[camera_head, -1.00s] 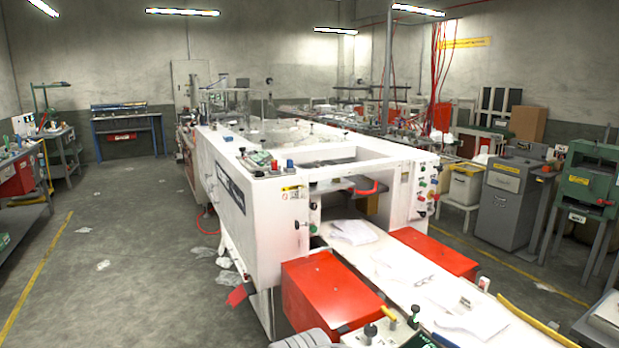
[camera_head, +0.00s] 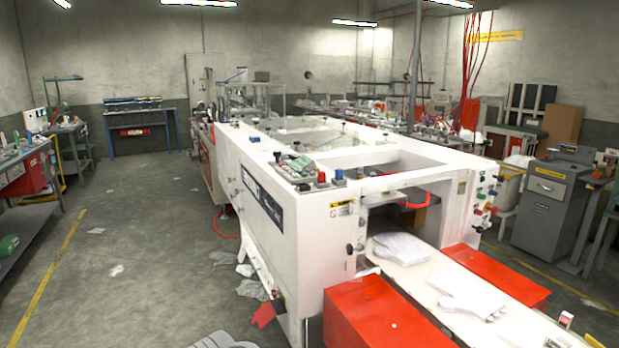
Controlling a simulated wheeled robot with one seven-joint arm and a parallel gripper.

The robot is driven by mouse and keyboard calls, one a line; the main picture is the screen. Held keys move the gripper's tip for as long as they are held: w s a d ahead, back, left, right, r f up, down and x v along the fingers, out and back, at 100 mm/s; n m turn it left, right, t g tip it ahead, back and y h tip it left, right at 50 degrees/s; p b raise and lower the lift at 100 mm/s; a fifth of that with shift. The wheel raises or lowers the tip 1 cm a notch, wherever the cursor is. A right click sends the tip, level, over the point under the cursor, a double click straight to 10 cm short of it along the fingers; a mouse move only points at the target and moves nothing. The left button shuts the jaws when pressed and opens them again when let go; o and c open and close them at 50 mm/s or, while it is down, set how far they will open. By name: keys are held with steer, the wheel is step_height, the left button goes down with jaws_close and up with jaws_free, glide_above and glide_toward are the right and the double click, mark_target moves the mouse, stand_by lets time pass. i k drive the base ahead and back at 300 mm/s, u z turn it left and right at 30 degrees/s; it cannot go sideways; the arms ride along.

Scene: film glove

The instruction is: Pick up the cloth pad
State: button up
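I cannot clearly pick out the cloth pad. A small red flat piece (camera_head: 264,315) lies low beside the left foot of the white machine; I cannot tell whether it is cloth. A white folded stack (camera_head: 400,248) lies on the pale conveyor bed (camera_head: 418,284) at the machine's mouth. A second white pile (camera_head: 466,294) lies nearer on the same bed. Both look soft, but their material is too small to tell.
The long white machine (camera_head: 335,228) fills the middle, with red boxes (camera_head: 385,318) beside its bed. Crumpled clear scraps (camera_head: 250,288) lie on the floor along its left side. The grey floor (camera_head: 150,250) to the left is mostly open. Benches (camera_head: 142,120) line the walls.

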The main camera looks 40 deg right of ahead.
mark_target(253, 138)
steer(key=z, duration=0.15)
steer(key=i, duration=0.9)
steer(key=z, duration=1.15)
steer(key=i, duration=0.75)
steer(key=z, duration=0.8)
